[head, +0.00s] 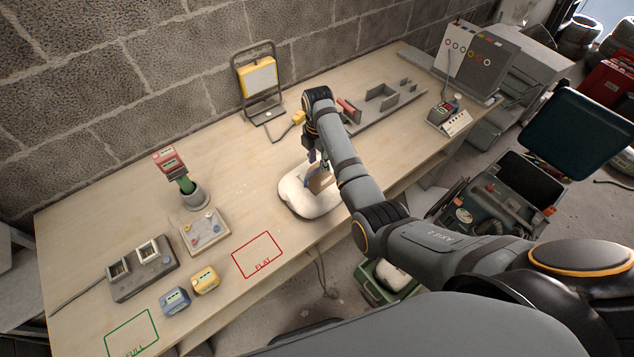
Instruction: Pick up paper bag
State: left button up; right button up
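A small brown object (319,180), which looks like the paper bag, sits on or just above a white cushion-like pad (297,196) near the table's front edge. My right gripper (316,163) points down at the brown object's top from above. The arm and wrist cover part of it, and I cannot tell whether the fingers are closed on it. My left gripper is not in view.
The wooden table (100,215) holds a work lamp (259,77) at the back, a grey divided tray (385,100) to the right and a grey pot (195,198) with a red device to the left. A red "FLAT" outline (257,255) and a green "FULL" outline (131,333) are empty. Yellow and blue devices (205,280) stand front left.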

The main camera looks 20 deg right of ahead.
aim_at(317, 169)
notch_tip(317, 169, down, 5)
jog(key=shift+a+f+p, duration=0.1)
jog(key=shift+p, duration=0.4)
grip_shut()
